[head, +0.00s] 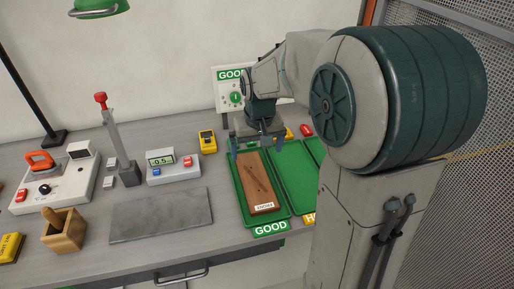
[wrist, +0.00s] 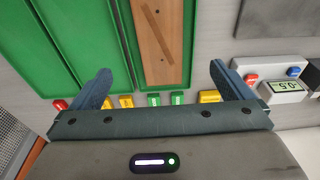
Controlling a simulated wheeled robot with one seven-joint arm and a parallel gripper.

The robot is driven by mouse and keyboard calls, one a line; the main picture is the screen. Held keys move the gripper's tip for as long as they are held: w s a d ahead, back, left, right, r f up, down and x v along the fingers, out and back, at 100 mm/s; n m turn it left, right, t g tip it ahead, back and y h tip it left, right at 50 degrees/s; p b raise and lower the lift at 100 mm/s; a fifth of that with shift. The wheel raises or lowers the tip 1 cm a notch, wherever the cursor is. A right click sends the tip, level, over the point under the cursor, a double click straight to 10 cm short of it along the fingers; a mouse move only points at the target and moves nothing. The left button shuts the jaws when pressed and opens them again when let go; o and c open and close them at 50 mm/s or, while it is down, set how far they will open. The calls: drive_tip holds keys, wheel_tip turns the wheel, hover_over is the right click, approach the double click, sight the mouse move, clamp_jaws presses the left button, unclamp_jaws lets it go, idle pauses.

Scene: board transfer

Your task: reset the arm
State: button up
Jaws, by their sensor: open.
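My gripper (head: 259,147) is open and empty over the back end of the green tray labelled GOOD (head: 238,189). A brown board (head: 258,181) with dark marks and a small white label lies in that tray. In the wrist view my gripper's two fingers (wrist: 165,88) are spread wide, with the board (wrist: 160,50) beyond them and not between them. The gripper hides part of the tray's back end in the head view.
A second green tray (head: 297,184) lies to the right, partly hidden by my arm. A lamp (head: 99,8) hangs above.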

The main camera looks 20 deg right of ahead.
idle(0.4)
drive_tip(key=s+r+t, duration=0.1)
drive_tip(key=s+r, duration=0.2)
drive_tip(key=s, duration=1.5)
drive_tip(key=shift+s, duration=0.15)
drive_tip(key=shift+r, duration=0.1)
